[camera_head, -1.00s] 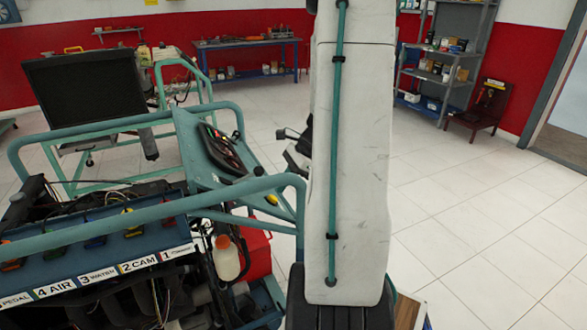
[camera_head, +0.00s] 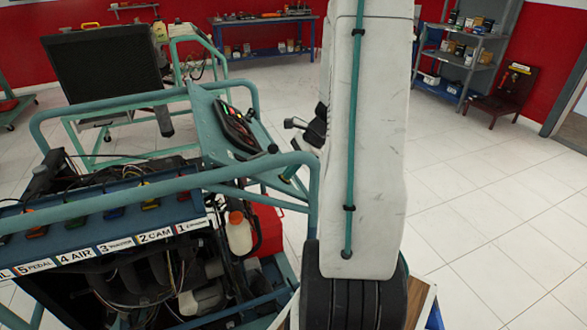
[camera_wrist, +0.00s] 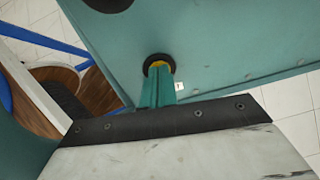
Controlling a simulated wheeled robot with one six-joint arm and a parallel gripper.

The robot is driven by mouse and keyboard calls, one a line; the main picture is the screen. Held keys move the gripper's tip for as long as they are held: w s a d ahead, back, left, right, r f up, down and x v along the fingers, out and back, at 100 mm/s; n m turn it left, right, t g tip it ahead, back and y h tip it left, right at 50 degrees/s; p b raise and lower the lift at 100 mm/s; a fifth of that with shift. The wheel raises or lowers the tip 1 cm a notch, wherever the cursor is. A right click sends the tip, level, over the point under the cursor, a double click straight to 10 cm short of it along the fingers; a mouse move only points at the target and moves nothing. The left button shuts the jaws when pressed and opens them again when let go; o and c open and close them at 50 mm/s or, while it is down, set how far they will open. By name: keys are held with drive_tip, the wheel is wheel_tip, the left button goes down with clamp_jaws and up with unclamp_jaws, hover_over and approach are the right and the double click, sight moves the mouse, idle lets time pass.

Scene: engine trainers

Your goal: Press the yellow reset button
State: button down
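The yellow reset button (camera_wrist: 156,66) shows in the wrist view as a small yellow patch inside a black round collar, on a teal panel (camera_wrist: 220,45). My gripper (camera_wrist: 157,74) has teal fingers that lie together, and their tips overlap the lower part of the button in this view. I cannot tell whether they touch it. A small white label (camera_wrist: 179,86) is right of the fingertips. In the head view the button is not visible and my arm covers the middle of the picture. The engine trainer's teal control panel (camera_head: 213,125) is left of my arm there.
Teal tube rails (camera_head: 240,168) surround the engine trainer, with a labelled blue box (camera_head: 100,215) in front. A black screen (camera_head: 108,80) stands behind. The tiled floor right of my arm is clear.

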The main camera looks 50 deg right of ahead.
drive_tip(key=shift+s+a+f, duration=0.1)
drive_tip(key=shift+a+f, duration=0.15)
drive_tip(key=shift+a, duration=0.1)
drive_tip(key=shift+d+r, duration=0.15)
drive_tip(key=shift+r, duration=0.1)
drive_tip(key=v, duration=1.4)
drive_tip(key=shift+d, duration=0.3)
drive_tip(key=shift+w+a, duration=0.1)
drive_tip(key=shift+w, duration=0.1)
drive_tip(key=w+a+r+n+g, duration=0.1)
drive_tip(key=w+a+r+n, duration=0.15)
drive_tip(key=a, duration=0.35)
drive_tip(key=w+a+r+n+g, duration=0.1)
drive_tip(key=a+r+n, duration=0.25)
drive_tip(key=a, duration=0.25)
drive_tip(key=s+a+n+h, duration=0.2)
drive_tip(key=s+a+n, duration=0.2)
drive_tip(key=a+n, duration=0.2)
drive_tip(key=s+a+r+n+h, duration=0.1)
drive_tip(key=s+a+n, duration=0.3)
drive_tip(key=a, duration=0.5)
drive_tip(key=s+a+r+n+g+h, duration=0.1)
drive_tip(key=s+a+n, duration=0.3)
drive_tip(key=a+n, duration=0.4)
drive_tip(key=shift+r+n+h, duration=0.2)
drive_tip(key=shift+n+h, duration=0.3)
drive_tip(key=shift+h, duration=0.3)
drive_tip(key=shift+s, duration=0.1)
